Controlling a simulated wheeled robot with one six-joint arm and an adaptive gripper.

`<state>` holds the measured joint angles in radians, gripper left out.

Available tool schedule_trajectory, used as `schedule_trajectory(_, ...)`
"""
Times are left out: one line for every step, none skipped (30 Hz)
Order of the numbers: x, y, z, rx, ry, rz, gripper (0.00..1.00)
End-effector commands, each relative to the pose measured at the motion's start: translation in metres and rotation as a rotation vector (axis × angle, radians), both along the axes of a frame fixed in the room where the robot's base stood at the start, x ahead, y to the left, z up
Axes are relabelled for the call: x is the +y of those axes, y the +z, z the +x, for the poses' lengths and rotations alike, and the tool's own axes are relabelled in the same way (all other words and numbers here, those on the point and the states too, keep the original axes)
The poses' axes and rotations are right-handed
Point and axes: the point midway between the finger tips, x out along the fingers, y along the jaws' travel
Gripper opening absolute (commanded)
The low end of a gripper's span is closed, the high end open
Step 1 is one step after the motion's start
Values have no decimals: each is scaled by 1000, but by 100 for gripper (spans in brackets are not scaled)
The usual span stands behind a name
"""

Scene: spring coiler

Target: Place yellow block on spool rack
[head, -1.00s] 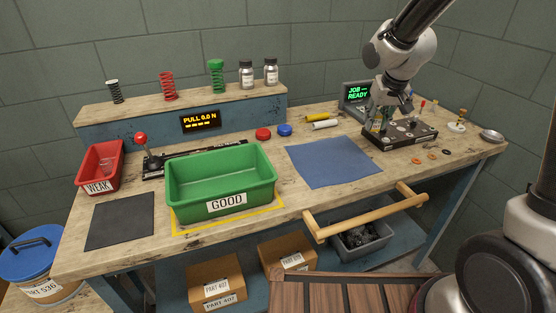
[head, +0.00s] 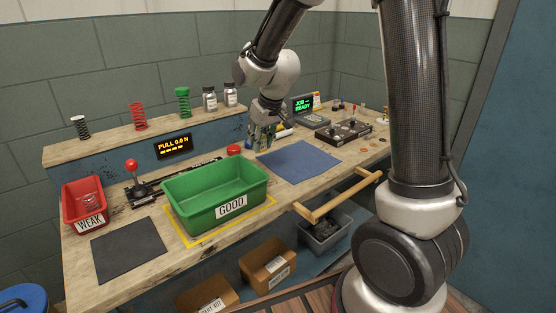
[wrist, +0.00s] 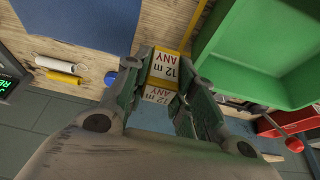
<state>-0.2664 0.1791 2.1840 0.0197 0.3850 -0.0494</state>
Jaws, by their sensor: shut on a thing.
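The yellow block (wrist: 164,66), with a white label reading "12 m ANY", is between the fingers of my gripper (wrist: 166,100) in the wrist view. My gripper is shut on it. In the head view my gripper (head: 262,137) hangs over the back of the bench, between the blue mat and the raised back shelf; the block is hard to make out there. I cannot tell which part is the spool rack.
The back shelf (head: 110,143) holds springs and jars. The blue mat (head: 299,159) is bare. A black fixture (head: 344,131) sits to the right.

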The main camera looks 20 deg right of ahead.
Motion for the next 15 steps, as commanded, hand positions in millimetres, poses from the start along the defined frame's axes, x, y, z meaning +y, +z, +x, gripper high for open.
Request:
schedule_trajectory(0, -4, 0, 2, 5, -1, 4)
schedule_trajectory(0, -8, 0, 2, 10, 0, 4)
schedule_trajectory(0, -14, -1, 4, 13, -1, 4)
schedule_trajectory(0, -20, -1, 4, 14, -2, 4)
schedule_trajectory(0, -27, -1, 5, 14, -1, 4)
schedule_trajectory(0, -35, -1, 5, 14, -1, 4)
schedule_trajectory(0, -41, -1, 6, 14, -1, 4)
schedule_trajectory(0, -47, -1, 5, 15, -1, 4)
schedule_trajectory(0, -52, -1, 4, 15, -2, 4)
schedule_trajectory(0, -56, 0, 3, 15, -2, 4)
schedule_trajectory(0, -59, 0, 3, 16, -2, 4)
schedule_trajectory(0, -62, 0, 2, 16, -2, 4)
schedule_trajectory(0, -63, 0, 1, 15, -1, 4)
schedule_trajectory(0, -66, 0, 1, 15, -1, 4)
schedule_trajectory(0, -70, 0, 2, 15, -1, 4)
